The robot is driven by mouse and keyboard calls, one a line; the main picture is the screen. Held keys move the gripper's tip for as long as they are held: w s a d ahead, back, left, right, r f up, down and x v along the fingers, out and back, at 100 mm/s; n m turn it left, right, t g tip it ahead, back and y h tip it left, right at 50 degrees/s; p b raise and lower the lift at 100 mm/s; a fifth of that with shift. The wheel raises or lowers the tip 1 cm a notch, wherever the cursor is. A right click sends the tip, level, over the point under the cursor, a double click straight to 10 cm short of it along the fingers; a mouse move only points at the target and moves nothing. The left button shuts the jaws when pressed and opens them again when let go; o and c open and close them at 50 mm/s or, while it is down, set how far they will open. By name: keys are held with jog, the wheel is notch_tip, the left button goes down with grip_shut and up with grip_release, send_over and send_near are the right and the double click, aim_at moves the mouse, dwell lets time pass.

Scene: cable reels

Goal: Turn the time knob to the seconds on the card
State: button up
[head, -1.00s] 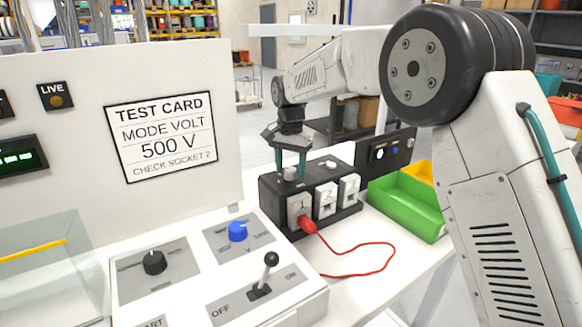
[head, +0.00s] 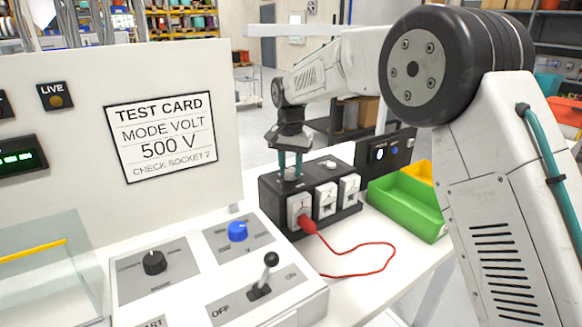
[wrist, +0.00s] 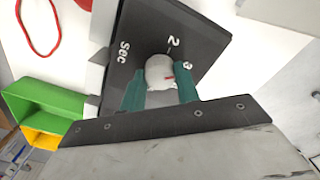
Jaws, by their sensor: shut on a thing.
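The time knob (wrist: 160,72) is a pale round knob on the dark top of the socket box, beside the lettering "sec". Its short red mark points right in the wrist view, below the printed "2" and towards another figure partly hidden by a finger. My gripper (wrist: 161,88) has its teal fingers shut on the knob from both sides. In the head view my gripper (head: 290,165) points down at the box top. The test card (head: 161,138) reads "MODE VOLT", "500 V", "CHECK SOCKET 2"; no seconds value shows on it.
A red plug (head: 308,224) sits at the first socket, its cable looping on the white table. A second pale knob (head: 328,163) is on the box. Green bin (head: 407,205) stands right; the panel has a black knob (head: 154,262), blue knob (head: 237,231) and lever (head: 266,272).

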aim_at(291, 169)
jog(key=n, duration=0.5)
jog(key=shift+r, duration=0.1)
jog(key=n, duration=0.5)
jog(key=shift+w, duration=0.1)
jog(key=shift+n, duration=0.3)
jog(key=o, duration=1)
jog(key=shift+c, duration=0.2)
notch_tip(291, 169, up, 8)
jog(key=shift+f, duration=0.15)
